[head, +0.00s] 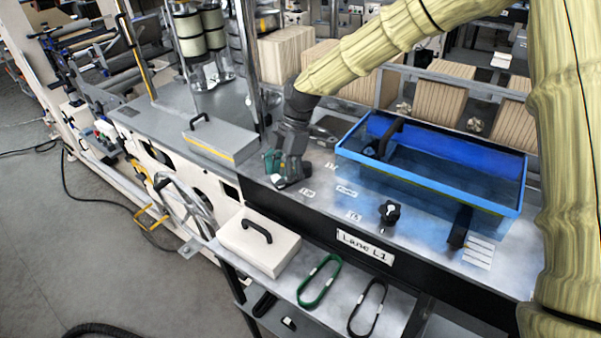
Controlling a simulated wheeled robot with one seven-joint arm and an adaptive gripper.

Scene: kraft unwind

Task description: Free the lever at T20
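My gripper (288,177) is dark and points down at the metal worktop, left of the blue-rimmed tray. Its fingertips are small and dark, so I cannot tell whether they are open or shut. A small teal-green part (271,161) shows right beside it; I cannot tell whether it is touched or held. Small white labels (307,192) lie on the worktop near the gripper, too small to read surely as T20. No lever can be made out clearly; the gripper may hide it. A black knob (389,212) stands on the worktop farther right.
The blue tray (436,195) with clear walls fills the worktop's right side. A grey lidded box (221,139) with a black handle is left of the gripper. A white box (258,243), a green belt (319,282) and a black belt (367,306) lie in front, lower down.

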